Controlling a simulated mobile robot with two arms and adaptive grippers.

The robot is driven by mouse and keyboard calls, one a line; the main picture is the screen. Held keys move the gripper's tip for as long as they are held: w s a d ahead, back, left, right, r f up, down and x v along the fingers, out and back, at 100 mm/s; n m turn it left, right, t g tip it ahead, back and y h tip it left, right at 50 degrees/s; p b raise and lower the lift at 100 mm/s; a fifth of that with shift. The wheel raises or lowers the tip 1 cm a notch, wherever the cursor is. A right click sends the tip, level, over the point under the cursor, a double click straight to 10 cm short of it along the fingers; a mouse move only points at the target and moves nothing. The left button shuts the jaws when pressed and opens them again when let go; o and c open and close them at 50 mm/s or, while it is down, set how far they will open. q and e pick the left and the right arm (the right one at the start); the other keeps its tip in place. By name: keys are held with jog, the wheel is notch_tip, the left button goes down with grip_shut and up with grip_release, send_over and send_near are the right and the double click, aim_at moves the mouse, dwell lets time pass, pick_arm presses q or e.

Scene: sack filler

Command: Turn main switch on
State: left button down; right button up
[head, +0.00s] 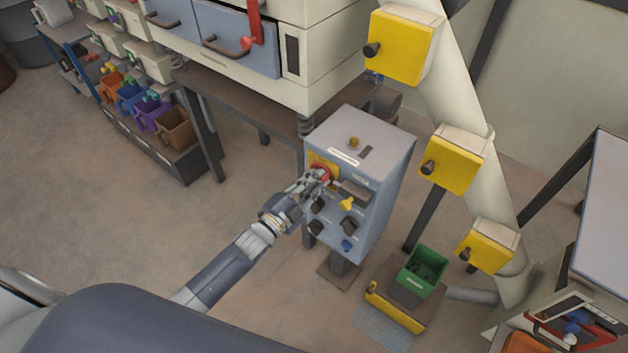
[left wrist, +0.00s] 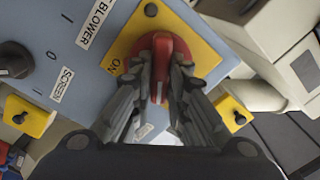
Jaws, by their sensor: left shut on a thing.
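The main switch (head: 325,172) is a red rotary knob on a yellow plate (head: 315,158), on the front of a grey-blue control box (head: 377,150). In the left wrist view the red knob (left wrist: 161,48) fills the top middle, and an "ON" label is on the yellow plate (left wrist: 121,52) at its left. My left gripper (head: 318,178) is shut on the knob's handle. In the left wrist view its fingers (left wrist: 160,88) lie on either side of the handle and hide part of it. My right gripper is not in view.
The box's front also has black knobs (head: 349,226), a yellow knob (head: 347,204) and a blue knob (head: 347,245). Yellow boxes (head: 452,163) sit on a pale slanted pipe at the right. A green bin (head: 423,269) stands low right.

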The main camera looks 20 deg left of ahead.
pick_arm(q)
jog(key=shift+s+f+m+b, duration=0.15)
jog(key=shift+m+b, duration=0.4)
jog(key=shift+m, duration=1.2)
jog(key=shift+w+f+m+b, duration=0.15)
jog(key=shift+m+b, duration=0.35)
jog(key=shift+m, duration=1.25)
jog(key=shift+s, duration=0.1)
jog(key=c, duration=1.6)
grip_release()
jog(key=shift+o, duration=0.2)
jog(key=v, duration=1.2)
jog(key=shift+r, duration=0.1)
